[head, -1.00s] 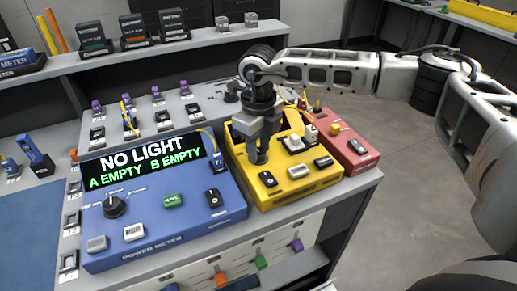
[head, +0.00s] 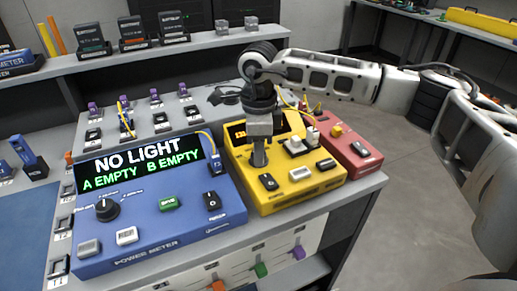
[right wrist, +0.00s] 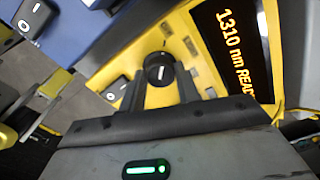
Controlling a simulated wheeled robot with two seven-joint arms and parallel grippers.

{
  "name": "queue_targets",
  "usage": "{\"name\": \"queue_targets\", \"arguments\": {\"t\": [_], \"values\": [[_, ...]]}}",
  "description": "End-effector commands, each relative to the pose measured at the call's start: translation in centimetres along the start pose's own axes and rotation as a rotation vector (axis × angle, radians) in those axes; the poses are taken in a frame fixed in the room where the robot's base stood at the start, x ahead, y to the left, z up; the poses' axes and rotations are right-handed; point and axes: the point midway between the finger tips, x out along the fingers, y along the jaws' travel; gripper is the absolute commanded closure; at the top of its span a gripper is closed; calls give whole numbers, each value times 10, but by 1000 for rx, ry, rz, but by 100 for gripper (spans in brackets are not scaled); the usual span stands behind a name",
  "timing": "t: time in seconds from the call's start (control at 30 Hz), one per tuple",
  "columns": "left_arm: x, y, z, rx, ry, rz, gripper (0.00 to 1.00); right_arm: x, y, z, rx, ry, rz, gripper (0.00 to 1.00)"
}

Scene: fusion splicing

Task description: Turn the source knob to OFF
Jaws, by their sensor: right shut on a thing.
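The source knob (right wrist: 158,68) is a round black knob with a white mark, on the yellow source box (head: 308,183). The box's face also shows in the right wrist view, with a display (right wrist: 232,45) reading "1310 nm READ", its end cut off. My right gripper (head: 259,160) points down at the box's left part and hides the knob in the head view. In the right wrist view its two fingers (right wrist: 158,88) stand on either side of the knob, shut on it. My left gripper is in neither view.
A blue power meter (head: 150,222) stands left of the yellow box; its screen (head: 137,163) reads "NO LIGHT, A EMPTY, B EMPTY". A red box (head: 352,150) stands close on the right. Yellow cables and white connectors (head: 296,146) lie right of the gripper.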

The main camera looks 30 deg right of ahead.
Motion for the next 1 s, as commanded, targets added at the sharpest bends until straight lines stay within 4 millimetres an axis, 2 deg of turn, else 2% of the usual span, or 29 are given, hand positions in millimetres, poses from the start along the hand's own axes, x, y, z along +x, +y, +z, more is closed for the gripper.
{"name": "queue_targets", "arguments": {"t": [0.5,0.53,0.6,0.87,1.0], "values": [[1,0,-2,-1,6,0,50,-1,-1,0,-18,-1,-2,91],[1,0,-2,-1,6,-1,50,-1,-1,0,-18,-1,-2,60],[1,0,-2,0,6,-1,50,-1,-1,0,-18,-1,-2,46],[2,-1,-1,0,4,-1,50,-1,0,0,-17,0,-1,46],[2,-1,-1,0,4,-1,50,-10,-1,0,-17,-1,-2,46]]}}
